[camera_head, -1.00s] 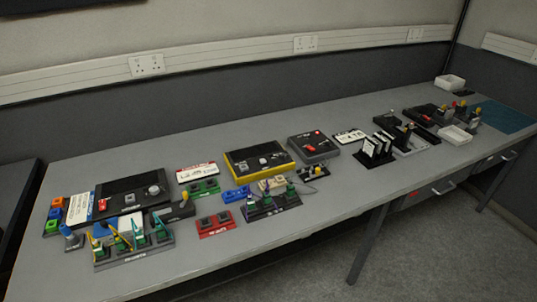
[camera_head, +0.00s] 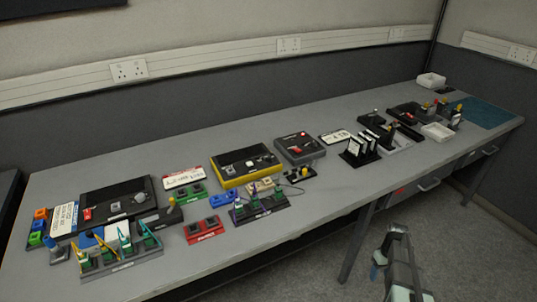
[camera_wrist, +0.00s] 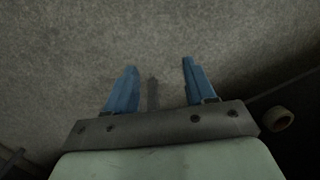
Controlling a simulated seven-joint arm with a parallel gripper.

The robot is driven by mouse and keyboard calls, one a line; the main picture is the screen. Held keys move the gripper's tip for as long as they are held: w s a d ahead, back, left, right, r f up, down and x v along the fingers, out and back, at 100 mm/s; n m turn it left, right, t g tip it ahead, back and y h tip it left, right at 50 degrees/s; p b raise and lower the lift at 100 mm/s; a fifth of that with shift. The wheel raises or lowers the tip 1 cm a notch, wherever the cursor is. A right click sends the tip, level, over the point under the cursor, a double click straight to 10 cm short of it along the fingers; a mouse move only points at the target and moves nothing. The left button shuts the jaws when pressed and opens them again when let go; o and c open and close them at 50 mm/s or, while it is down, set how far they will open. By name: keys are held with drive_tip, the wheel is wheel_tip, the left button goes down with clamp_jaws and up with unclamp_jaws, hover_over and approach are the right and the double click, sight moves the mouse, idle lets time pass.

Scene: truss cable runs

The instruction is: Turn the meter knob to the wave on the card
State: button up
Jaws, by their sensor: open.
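A large black unit (camera_head: 120,188) at the left of the bench carries a round grey knob (camera_head: 139,197). A black unit with yellow edges (camera_head: 246,176) and a grey unit with a red part (camera_head: 300,149) stand further right. I cannot tell which of them is the meter. White cards with small marks stand near them: a red-edged card (camera_head: 184,177), a blue-edged card (camera_head: 63,218) and a plain card (camera_head: 336,137). The marks are too small to read. My gripper (camera_wrist: 160,68) is open and empty, its blue fingers over the floor, away from the bench.
The grey bench (camera_head: 330,195) is crowded with small switch blocks, a red block (camera_head: 204,231) and a rack of upright plates (camera_head: 361,151). White trays (camera_head: 437,131) stand at the far right. The bench's front strip is mostly clear. A round roll (camera_wrist: 278,118) shows in the wrist view.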

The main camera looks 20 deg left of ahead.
drive_tip(key=w+d+r+n+t, duration=0.3)
drive_tip(key=w+r+n, duration=0.1)
drive_tip(key=w+r, duration=1.85)
wheel_tip(320, 180, up, 21)
drive_tip(key=n, duration=1.3)
hover_over(268, 156)
drive_tip(key=shift+g, duration=0.4)
wheel_tip(268, 156, down, 12)
drive_tip(key=shift+s+f, duration=0.1)
drive_tip(key=shift+f, duration=0.15)
clamp_jaws()
